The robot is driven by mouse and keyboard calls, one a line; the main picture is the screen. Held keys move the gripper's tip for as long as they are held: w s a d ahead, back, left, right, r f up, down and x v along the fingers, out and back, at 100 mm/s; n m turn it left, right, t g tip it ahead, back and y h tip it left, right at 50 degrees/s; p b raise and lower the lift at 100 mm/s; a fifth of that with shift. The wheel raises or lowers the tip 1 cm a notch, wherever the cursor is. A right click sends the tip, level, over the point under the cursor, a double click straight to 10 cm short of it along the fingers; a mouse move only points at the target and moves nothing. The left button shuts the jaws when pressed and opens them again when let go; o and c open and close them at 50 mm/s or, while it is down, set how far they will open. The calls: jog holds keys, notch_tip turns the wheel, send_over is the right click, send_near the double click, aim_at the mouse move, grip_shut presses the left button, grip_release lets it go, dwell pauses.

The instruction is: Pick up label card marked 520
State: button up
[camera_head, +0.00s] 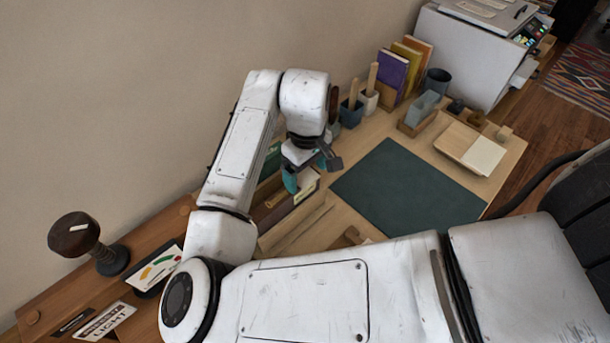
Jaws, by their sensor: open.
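My gripper (311,172) is open at the end of my bent arm, over a wooden box (283,213) on the desk. A teal piece shows at its left side, and I cannot tell whether it is a fingertip or something beyond. A pale label (306,191) shows at the box, just below the gripper. Any number on it is too small to read, so I cannot tell which card is marked 520. The arm and gripper hide part of the box and what lies in it.
A dark green mat (405,188) lies bare on the desk, right of the gripper. Upright books (392,72), small holders (351,112) and a wooden tray (455,141) stand behind it. A dark knobbed stand (76,236) is at the left. The wall is close behind my arm.

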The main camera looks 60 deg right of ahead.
jog(key=shift+c, duration=0.2)
jog(key=c, duration=1.2)
jog(key=shift+o, duration=0.2)
